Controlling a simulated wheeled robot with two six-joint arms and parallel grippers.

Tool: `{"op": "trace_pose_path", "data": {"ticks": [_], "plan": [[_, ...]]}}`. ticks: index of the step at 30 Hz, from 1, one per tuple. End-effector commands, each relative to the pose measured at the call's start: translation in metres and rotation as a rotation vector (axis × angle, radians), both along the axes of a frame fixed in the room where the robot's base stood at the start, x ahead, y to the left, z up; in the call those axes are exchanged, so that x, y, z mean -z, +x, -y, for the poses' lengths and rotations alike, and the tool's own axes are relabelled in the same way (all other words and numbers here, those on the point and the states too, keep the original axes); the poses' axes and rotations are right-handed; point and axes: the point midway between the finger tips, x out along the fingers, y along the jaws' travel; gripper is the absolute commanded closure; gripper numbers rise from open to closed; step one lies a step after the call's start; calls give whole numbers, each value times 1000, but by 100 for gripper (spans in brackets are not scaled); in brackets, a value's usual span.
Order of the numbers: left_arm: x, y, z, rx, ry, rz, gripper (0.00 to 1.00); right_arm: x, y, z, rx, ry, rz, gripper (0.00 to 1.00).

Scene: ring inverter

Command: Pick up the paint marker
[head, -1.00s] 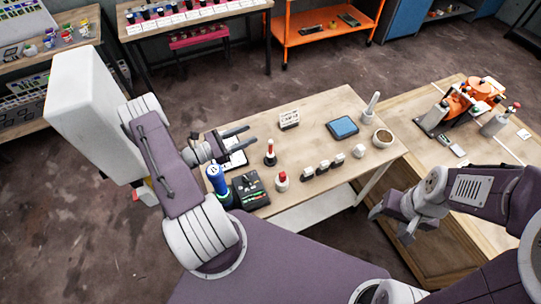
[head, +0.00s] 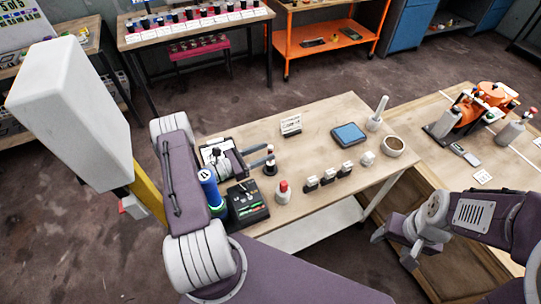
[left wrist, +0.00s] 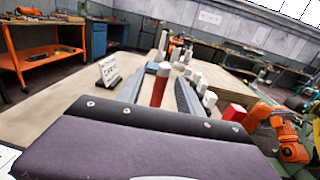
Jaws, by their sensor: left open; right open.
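A slim upright marker with a red body and pale cap, which looks like the paint marker (head: 270,158), stands in a dark base on the wooden table. In the left wrist view the marker (left wrist: 159,88) shows between my two fingers. My left gripper (head: 262,161) is open and level with it, one finger on each side. Whether the fingers touch it I cannot tell. My right gripper (head: 393,247) is open and empty, off the table's right front side.
A black device (head: 246,203) and blue bottle (head: 209,188) are near my left arm.

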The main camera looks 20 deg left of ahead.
Motion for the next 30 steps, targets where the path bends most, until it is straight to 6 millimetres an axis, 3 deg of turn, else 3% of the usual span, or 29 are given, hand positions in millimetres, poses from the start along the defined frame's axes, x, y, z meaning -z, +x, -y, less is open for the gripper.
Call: {"op": "trace_pose_path", "data": {"ticks": [6,13,21,22,26,27,30], "plan": [[-1,8,8,1,-1,-1,57,-4,0,0,0,0,0,37],[0,37,35,3,0,0,57,-17,0,0,0,0,0,37],[1,43,38,-1,-1,-1,57,-17,0,0,0,0,0,37],[1,43,38,-1,-1,-1,60,-17,0,0,0,0,0,37],[1,43,38,-1,-1,-1,96,-17,0,0,0,0,0,37],[1,43,38,-1,-1,-1,100,-17,0,0,0,0,0,37],[1,43,38,-1,0,0,100,-17,0,0,0,0,0,37]]}}
